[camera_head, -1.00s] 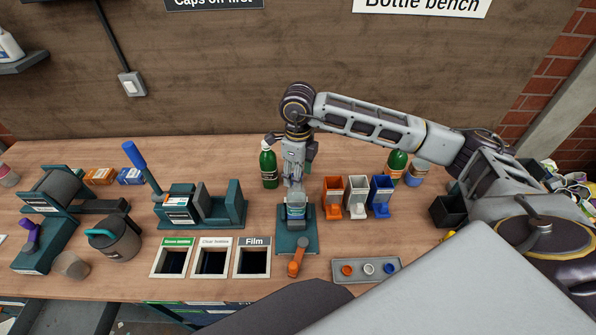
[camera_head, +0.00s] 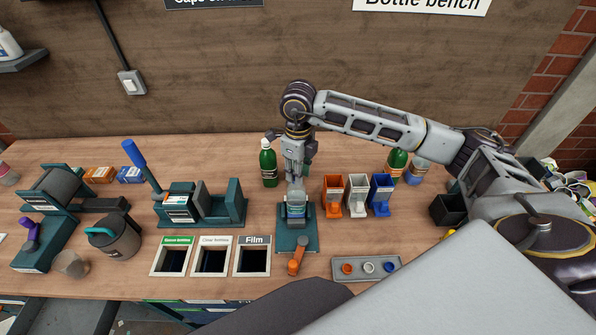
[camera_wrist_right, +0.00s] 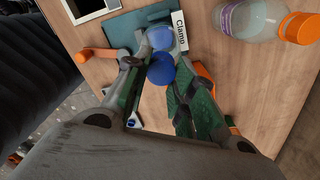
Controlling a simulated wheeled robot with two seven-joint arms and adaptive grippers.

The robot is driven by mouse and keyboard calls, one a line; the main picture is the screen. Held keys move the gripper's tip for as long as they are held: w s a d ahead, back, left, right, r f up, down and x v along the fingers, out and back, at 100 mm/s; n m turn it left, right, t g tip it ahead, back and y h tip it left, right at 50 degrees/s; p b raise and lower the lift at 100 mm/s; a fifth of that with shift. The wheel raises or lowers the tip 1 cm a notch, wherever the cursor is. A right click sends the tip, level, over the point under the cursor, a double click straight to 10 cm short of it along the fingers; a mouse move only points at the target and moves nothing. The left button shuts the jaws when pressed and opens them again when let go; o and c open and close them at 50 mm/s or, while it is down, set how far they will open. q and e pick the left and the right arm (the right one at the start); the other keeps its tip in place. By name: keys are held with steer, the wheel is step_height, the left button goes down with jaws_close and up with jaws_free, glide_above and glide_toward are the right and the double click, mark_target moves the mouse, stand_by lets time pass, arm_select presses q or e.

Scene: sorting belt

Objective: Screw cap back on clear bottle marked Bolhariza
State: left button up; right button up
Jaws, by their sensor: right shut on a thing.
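The clear bottle (camera_head: 296,209) stands upright in the teal clamp (camera_head: 299,242), which has an orange handle (camera_head: 297,258). The marking on the bottle is too small to read. My right gripper (camera_head: 294,186) points down right above the bottle. In the right wrist view, its fingers (camera_wrist_right: 159,76) are shut on a blue cap (camera_wrist_right: 161,70). The clear bottle (camera_wrist_right: 160,38) shows just beyond the cap. I cannot tell whether the cap is seated on the neck. My left gripper is not in view.
Orange (camera_head: 332,190), white (camera_head: 357,190) and blue (camera_head: 381,190) cap bins stand right of the clamp. A grey tray (camera_head: 394,274) holds loose caps in front. A green bottle (camera_head: 268,165) stands behind on the left. A second one (camera_head: 397,162) stands behind the bins.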

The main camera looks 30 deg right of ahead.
steer(key=shift+m, duration=1.1)
steer(key=o, duration=1.1)
steer(key=shift+r, duration=0.1)
steer(key=shift+r, duration=5.9)
